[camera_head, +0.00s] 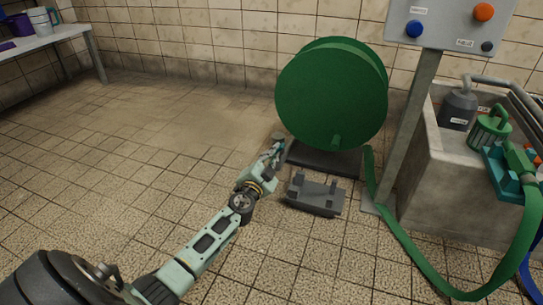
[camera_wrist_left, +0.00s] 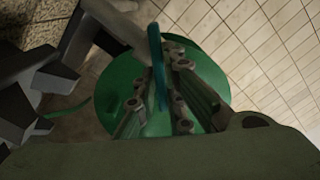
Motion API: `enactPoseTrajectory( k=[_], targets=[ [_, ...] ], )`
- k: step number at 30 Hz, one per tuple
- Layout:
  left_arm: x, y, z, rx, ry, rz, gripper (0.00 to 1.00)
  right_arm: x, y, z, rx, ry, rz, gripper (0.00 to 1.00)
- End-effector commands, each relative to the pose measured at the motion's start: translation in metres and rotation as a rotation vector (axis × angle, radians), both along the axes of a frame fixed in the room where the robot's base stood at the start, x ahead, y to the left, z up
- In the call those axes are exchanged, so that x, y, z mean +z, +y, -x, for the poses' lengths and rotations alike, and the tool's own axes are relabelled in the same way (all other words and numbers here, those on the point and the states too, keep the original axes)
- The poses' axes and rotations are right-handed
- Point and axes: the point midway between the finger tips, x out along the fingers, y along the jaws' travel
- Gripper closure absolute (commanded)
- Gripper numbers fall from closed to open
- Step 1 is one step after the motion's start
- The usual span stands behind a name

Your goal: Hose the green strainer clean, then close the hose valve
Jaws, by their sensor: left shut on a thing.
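The green strainer (camera_head: 490,131), a slotted basket with a handle, stands at the concrete trough on the right; whether it is dirty is too small to tell. The green hose (camera_head: 402,238) runs from the big green reel (camera_head: 331,93) along the floor and up to a green hose end (camera_head: 520,160) at a teal piece (camera_head: 497,170) on the trough edge. My left gripper (camera_head: 277,150) reaches low beside the reel. In the left wrist view its fingers (camera_wrist_left: 160,95) are shut on a blue lever (camera_wrist_left: 156,55) beside a grey pipe (camera_wrist_left: 117,24). My right gripper is out of view.
A grey bracket (camera_head: 315,196) lies on the floor before the reel. A grey post carries a control panel (camera_head: 450,25) with blue and orange buttons. A grey jug (camera_head: 458,108) stands at the trough. A white table (camera_head: 40,42) is far left. The left floor is clear.

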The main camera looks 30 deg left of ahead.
Motion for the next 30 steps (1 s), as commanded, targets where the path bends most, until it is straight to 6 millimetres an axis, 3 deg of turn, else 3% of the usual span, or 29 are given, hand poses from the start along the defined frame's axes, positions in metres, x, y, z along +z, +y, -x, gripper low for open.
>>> enactPoseTrajectory(
  k=[18,30],
  targets=[
    [-0.0038,-0.0026,-0.0004,-0.002,0.134,-0.554,1.00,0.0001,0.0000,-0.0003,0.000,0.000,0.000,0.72],
    [-0.0055,-0.0029,-0.0005,-0.004,0.189,-0.782,1.00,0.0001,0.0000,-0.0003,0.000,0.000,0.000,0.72]
  ],
)
